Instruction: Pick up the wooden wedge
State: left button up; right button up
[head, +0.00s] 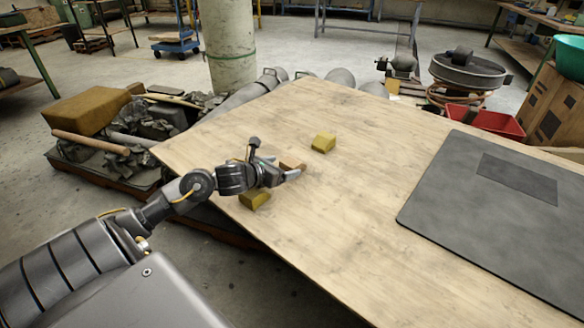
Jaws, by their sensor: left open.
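A small brown wooden piece, which looks like the wooden wedge (287,165), lies on the light wooden table (370,190) near its left edge. My left gripper (296,170) is low over the table, with its open fingers at the wedge. The fingers hide part of the wedge, and I cannot tell whether they touch it. My right gripper is not in view.
One yellow block (323,142) lies just beyond the gripper, another yellow block (256,199) on the near side by the table edge. A dark grey mat (450,210) covers the right of the table. The middle is clear.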

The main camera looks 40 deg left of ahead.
aim_at(293, 164)
pick_arm(q)
jog(key=shift+w+f, duration=0.2)
jog(key=shift+w, duration=0.3)
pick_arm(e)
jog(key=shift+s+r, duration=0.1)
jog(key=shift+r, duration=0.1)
pick_arm(q)
jog(key=b+x, duration=0.1)
jog(key=x, duration=0.3)
jog(key=shift+f, duration=0.1)
jog(key=shift+w+f, duration=0.2)
jog(key=shift+w, duration=0.3)
jog(key=c, duration=1.1)
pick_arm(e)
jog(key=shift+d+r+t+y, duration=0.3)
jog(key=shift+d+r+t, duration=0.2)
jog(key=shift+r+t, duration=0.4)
